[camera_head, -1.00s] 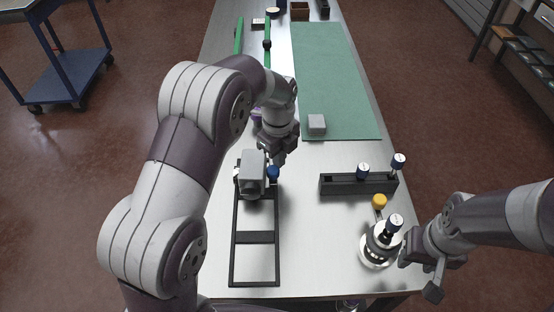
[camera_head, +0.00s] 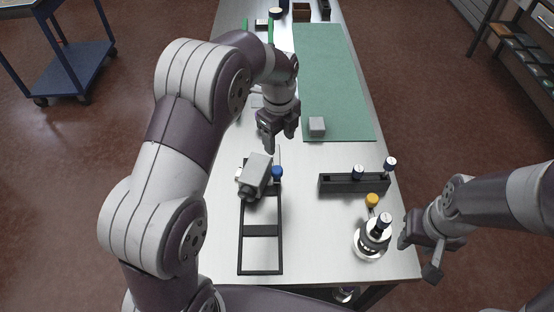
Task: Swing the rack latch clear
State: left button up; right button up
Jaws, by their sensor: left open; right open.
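A black open rack frame (camera_head: 261,230) lies on the white table in front of me. At its far end sits a grey block-like piece (camera_head: 257,173), turned at an angle to the frame, which looks like the latch; I cannot be sure. A blue knob (camera_head: 277,171) is just right of it. My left gripper (camera_head: 280,143) is open and empty, just beyond the grey piece and apart from it. My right gripper (camera_head: 420,258) is open off the table's right edge, beside a white round device (camera_head: 370,243) with a blue-and-white-capped handle.
A black slotted holder (camera_head: 340,184) with blue-and-white-capped tools stands at the right. A yellow knob (camera_head: 371,200) is near the white device. A green mat (camera_head: 335,80) with a small grey cube (camera_head: 317,126) covers the far right. A blue cart (camera_head: 65,70) stands left.

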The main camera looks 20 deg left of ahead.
pick_arm(q)
notch_tip(320, 180, up, 4)
jog(key=shift+f+p, duration=0.2)
jog(key=shift+p, duration=1)
notch_tip(320, 180, up, 13)
jog(key=p, duration=0.9)
jog(key=shift+s+f, duration=0.2)
